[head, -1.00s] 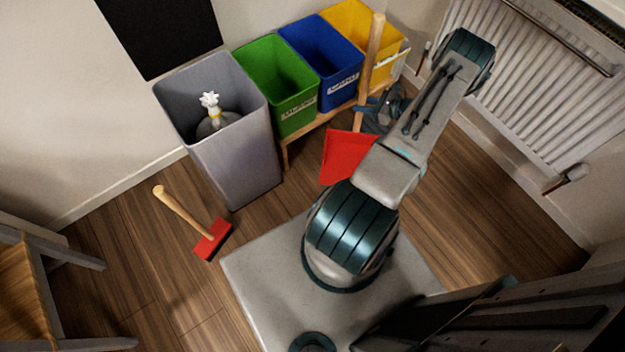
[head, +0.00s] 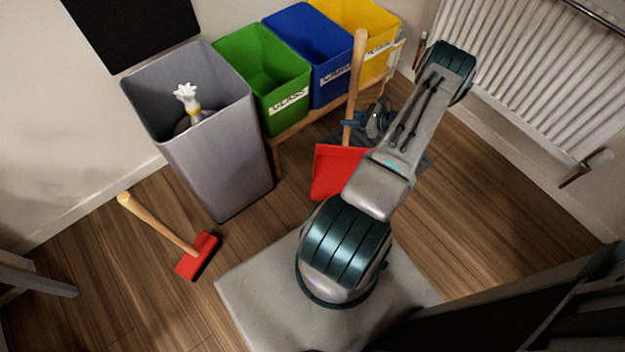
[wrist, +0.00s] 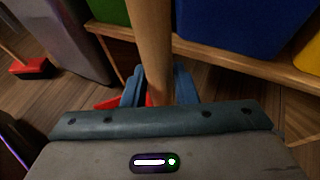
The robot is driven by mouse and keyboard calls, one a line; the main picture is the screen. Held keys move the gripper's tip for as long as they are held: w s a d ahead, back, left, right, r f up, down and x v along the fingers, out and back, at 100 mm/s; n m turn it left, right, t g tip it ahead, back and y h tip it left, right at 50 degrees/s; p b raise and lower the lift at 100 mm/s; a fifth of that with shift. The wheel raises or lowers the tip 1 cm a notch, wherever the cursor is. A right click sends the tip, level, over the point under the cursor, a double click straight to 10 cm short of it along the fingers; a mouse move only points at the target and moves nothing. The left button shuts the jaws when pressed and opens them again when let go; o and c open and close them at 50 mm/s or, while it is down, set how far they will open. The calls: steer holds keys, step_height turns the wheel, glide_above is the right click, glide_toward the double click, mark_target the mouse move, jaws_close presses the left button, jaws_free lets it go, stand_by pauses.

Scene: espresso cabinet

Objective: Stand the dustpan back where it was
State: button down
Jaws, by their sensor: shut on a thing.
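The dustpan has a red pan (head: 337,171) and a long wooden handle (head: 356,85). In the head view it is upright in front of the shelf of coloured bins, with the pan low near the floor. My gripper (head: 372,122) is at the lower part of the handle. In the wrist view the blue fingers (wrist: 158,88) are shut around the wooden handle (wrist: 150,45), and bits of the red pan show behind them. My arm hides part of the pan's right side.
Green (head: 262,75), blue (head: 310,50) and yellow (head: 362,35) bins stand on a low wooden shelf. A red-headed brush (head: 197,256) is on the floor at left. A radiator (head: 530,80) is at right.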

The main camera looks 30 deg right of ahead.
mark_target(349, 131)
steer(key=w+a+f+b, duration=0.1)
steer(key=w+a+f, duration=0.1)
steer(key=a, duration=0.1)
steer(key=w+a+f+b, duration=0.1)
steer(key=w+a+f, duration=0.1)
steer(key=a, duration=0.1)
steer(key=w+a+f, duration=0.2)
steer(key=a, duration=0.1)
steer(key=shift+w+a+f+b, duration=0.15)
steer(key=shift+w+f+b, duration=0.25)
step_height(349, 131, down, 4)
steer(key=shift+f+b, duration=0.1)
steer(key=shift+b, duration=0.85)
steer(key=c, duration=1.2)
jaws_free()
steer(key=shift+o, duration=0.2)
steer(key=p+v, duration=0.3)
steer(key=v, duration=0.9)
